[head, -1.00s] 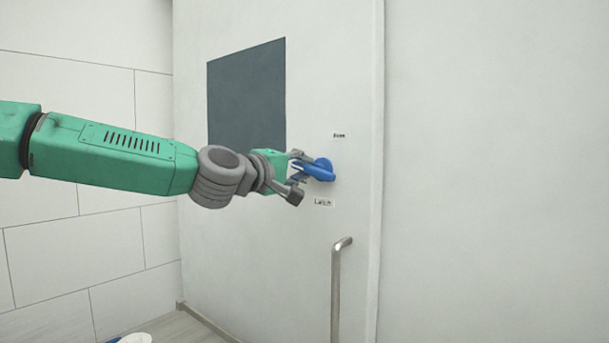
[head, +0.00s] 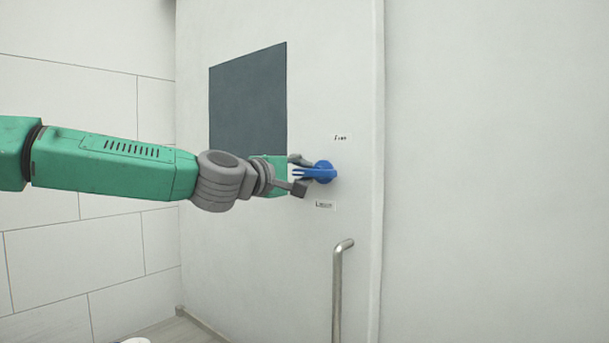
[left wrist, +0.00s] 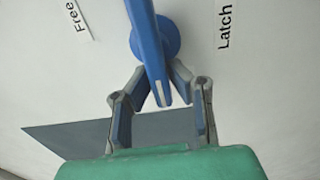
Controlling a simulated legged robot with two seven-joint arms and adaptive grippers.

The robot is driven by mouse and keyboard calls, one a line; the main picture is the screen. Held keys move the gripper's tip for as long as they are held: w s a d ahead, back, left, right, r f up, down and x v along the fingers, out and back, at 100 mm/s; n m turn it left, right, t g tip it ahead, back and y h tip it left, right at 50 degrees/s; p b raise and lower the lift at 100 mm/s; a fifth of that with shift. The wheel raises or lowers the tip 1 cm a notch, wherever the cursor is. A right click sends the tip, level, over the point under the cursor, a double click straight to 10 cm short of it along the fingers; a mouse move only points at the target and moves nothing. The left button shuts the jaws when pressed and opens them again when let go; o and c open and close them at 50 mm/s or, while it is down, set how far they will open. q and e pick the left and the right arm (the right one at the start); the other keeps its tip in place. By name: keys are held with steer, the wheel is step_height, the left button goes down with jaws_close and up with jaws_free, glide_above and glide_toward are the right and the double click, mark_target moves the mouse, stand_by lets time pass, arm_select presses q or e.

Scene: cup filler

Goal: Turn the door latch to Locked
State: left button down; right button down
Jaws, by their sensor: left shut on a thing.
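The blue door latch (head: 323,171) is a round knob with a lever, mounted on the white door (head: 300,260). Its lever points left, about level, between a label reading "Free" (head: 341,137) above and one reading "Latch" (head: 325,205) below. My left gripper (head: 301,173) is shut on the lever, with one finger above and one below it. In the left wrist view the fingers of the gripper (left wrist: 160,77) close in on both sides of the lever (left wrist: 151,50), whose end has a white mark. My right gripper is not in view.
A dark window panel (head: 248,105) is set in the door behind my left gripper. A metal bar handle (head: 338,290) stands out below the latch. Tiled wall (head: 75,265) is at the left; plain wall (head: 490,170) at the right.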

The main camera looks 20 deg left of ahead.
arm_select(q)
steer(key=c, duration=1.6)
jaws_free()
steer(key=shift+f, duration=0.25)
steer(key=shift+o, duration=0.3)
steer(key=shift+w+a, duration=0.15)
steer(key=shift+a, duration=0.05)
steer(key=shift+a, duration=0.1)
steer(key=shift+s+r, duration=0.1)
steer(key=shift+s, duration=0.25)
steer(key=v, duration=1.1)
steer(key=shift+a, duration=0.15)
steer(key=shift+f, duration=0.2)
